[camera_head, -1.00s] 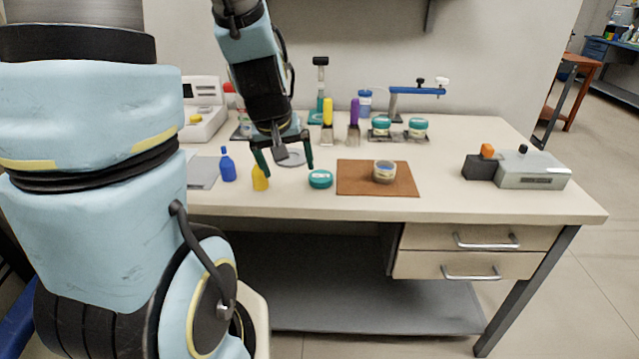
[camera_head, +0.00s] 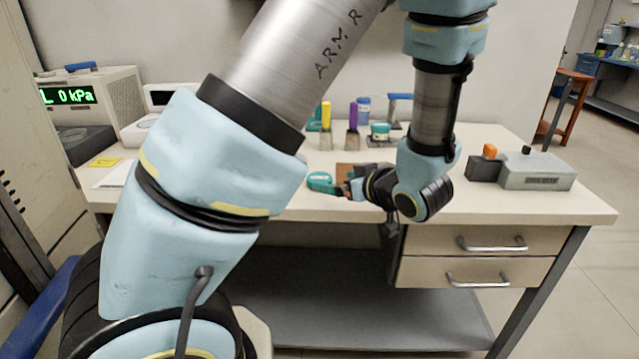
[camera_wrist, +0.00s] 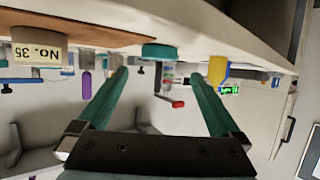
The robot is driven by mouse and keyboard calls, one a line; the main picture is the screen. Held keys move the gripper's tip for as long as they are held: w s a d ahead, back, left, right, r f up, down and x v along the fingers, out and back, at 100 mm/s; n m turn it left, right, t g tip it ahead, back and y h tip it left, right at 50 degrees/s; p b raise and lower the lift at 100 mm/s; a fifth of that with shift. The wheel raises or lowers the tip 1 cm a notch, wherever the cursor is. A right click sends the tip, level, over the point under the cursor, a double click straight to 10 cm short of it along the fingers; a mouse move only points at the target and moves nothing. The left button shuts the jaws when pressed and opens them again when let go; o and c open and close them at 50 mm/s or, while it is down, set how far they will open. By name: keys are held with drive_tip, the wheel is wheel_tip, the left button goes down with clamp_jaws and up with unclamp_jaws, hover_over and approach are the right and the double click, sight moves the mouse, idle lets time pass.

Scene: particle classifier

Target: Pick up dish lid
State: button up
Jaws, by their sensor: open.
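The dish lid is a small round teal cap (camera_wrist: 160,51) on the tabletop. In the upside-down wrist view it lies ahead of my gripper (camera_wrist: 160,74), lined up with the gap between the two teal fingers. The fingers are apart with nothing held, and the lid appears beyond their tips. In the head view my gripper lies low and sideways over the table's front, pointing left, with teal showing at its end; lid and fingers are hard to tell apart there. The open dish (camera_wrist: 38,48), labelled "No. 35", is at left in the wrist view.
A brown mat (camera_wrist: 80,28) lies under the dish. A purple-topped bottle (camera_head: 353,136) and a yellow-topped one (camera_head: 326,138) stand farther back. A grey box (camera_head: 538,170) is at right. My arm hides much of the table.

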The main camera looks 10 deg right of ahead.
sight(322, 179)
drive_tip(key=x, duration=0.7)
drive_tip(key=shift+w+f, duration=0.15)
drive_tip(key=shift+f, duration=0.05)
drive_tip(key=c, duration=1.3)
drive_tip(key=shift+o, duration=0.2)
drive_tip(key=shift+r, duration=0.1)
